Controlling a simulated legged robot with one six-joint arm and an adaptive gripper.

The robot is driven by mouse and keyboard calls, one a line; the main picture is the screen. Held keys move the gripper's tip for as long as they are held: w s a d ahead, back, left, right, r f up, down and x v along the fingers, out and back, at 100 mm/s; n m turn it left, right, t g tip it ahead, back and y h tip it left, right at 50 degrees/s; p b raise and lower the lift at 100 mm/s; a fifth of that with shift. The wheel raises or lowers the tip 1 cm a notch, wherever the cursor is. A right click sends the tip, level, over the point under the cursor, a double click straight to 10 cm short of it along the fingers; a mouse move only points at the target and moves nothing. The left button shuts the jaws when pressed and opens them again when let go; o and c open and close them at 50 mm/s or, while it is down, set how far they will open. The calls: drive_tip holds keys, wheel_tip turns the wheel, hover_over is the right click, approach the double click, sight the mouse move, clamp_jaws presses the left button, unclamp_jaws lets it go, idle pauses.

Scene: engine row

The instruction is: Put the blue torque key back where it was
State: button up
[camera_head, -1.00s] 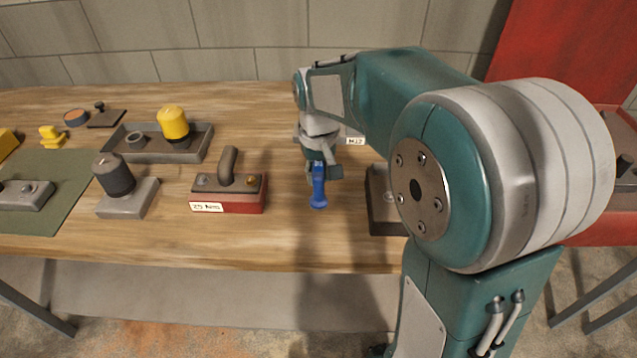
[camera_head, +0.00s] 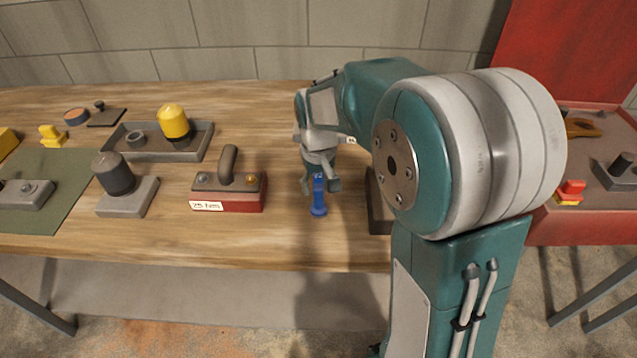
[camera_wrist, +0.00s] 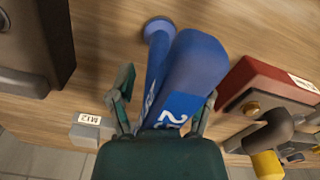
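The blue torque key (camera_head: 318,203) stands about upright on the wooden bench, its round foot at or close to the wood. My gripper (camera_head: 319,187) is around its upper part, pointing down. In the head view its fingers are spread, with gaps beside the key. In the wrist view (camera_wrist: 165,100) the fingers flank the blue key (camera_wrist: 190,65), which carries a label starting with "2". A gap shows by the left finger; contact at the right finger is unclear. A slimmer blue part with a round foot (camera_wrist: 157,28) shows beside the thick body.
A dark block (camera_head: 378,205) is close right, partly behind my arm. A tag block marked M12 (camera_wrist: 90,125) is nearby. Farther left are a grey tray (camera_head: 195,150) and green mat (camera_head: 65,205). The bench front is clear.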

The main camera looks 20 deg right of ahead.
wheel_tip(320, 180, up, 12)
drive_tip(key=shift+f, duration=0.2)
drive_tip(key=shift+s+r, duration=0.2)
drive_tip(key=shift+r, duration=0.25)
drive_tip(key=s+f+t, duration=0.1)
drive_tip(key=s+t, duration=0.4)
drive_tip(key=s, duration=1.5)
drive_tip(key=shift+s+f+m+t, duration=0.2)
drive_tip(key=shift+f+m+t, duration=0.1)
